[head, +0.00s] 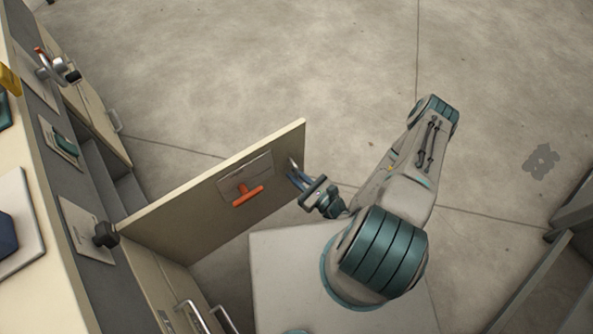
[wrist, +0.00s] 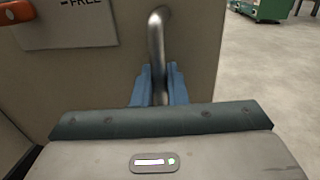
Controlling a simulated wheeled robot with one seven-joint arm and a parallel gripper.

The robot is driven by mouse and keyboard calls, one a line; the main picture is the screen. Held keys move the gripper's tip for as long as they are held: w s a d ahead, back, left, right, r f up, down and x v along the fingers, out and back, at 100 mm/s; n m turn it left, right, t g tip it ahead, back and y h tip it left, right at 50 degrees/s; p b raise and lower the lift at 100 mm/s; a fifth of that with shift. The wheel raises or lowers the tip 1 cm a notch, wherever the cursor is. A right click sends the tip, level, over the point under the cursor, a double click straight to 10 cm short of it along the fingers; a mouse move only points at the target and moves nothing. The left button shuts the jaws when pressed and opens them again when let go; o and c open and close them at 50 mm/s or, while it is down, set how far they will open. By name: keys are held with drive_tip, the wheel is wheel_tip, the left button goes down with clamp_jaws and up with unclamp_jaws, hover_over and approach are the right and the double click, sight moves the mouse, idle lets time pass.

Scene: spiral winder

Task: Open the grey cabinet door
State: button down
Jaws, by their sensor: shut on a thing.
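The cabinet door (head: 200,215) stands swung well out from the cabinet front, at a wide angle, in the head view. Its panel also fills the left and middle of the wrist view (wrist: 90,75). A metal bar handle (wrist: 157,40) is on its face near the free edge. My gripper (head: 297,178) is at that handle. In the wrist view its blue fingers (wrist: 159,85) are shut around the handle's lower part. An orange T-shaped piece (head: 247,195) and a pale label (head: 245,172) are on the door, left of the gripper.
The cabinet body (head: 75,235) with knobs and switches runs along the left. Other cabinet handles (head: 195,316) stick out at the bottom. The concrete floor (head: 270,70) beyond the door is clear. A dark metal frame (head: 535,285) stands at lower right.

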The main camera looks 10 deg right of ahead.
drive_tip(key=shift+s+a, duration=0.1)
drive_tip(key=shift+s, duration=0.25)
drive_tip(key=c, duration=1.5)
unclamp_jaws()
drive_tip(key=shift+c, duration=0.2)
drive_tip(key=shift+d, duration=0.2)
drive_tip(key=p+v, duration=0.1)
drive_tip(key=v, duration=1.2)
drive_tip(key=shift+s+d, duration=0.15)
drive_tip(key=shift+s, duration=0.1)
